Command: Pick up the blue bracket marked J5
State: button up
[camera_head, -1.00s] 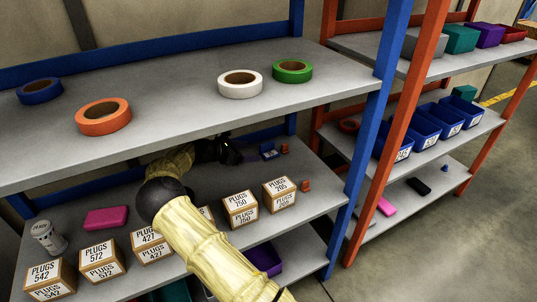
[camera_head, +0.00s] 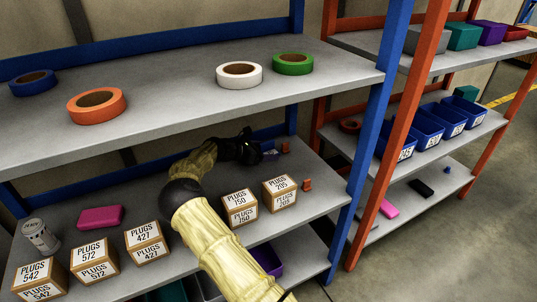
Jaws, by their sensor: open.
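A small blue bracket (camera_head: 271,154) lies toward the back of the middle shelf, left of a small orange piece. Most of it is hidden behind my gripper, and no marking on it can be read. My black gripper (camera_head: 257,151) is open, reaching in under the upper shelf. Its fingers are right at the bracket's left side. I cannot tell whether they touch it or are around it.
The upper shelf (camera_head: 180,105) with tape rolls hangs over my arm. PLUGS boxes (camera_head: 240,207) line the middle shelf's front edge. Small orange pieces (camera_head: 286,147) (camera_head: 307,185) lie near the bracket. A blue post (camera_head: 367,150) stands to the right.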

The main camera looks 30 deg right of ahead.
aim_at(266, 153)
jog(key=shift+d+f, duration=0.1)
jog(key=shift+d, duration=0.15)
dwell(0.3)
jog(key=c, duration=1.1)
notch_tip(266, 153, up, 10)
jog(key=p, duration=0.4)
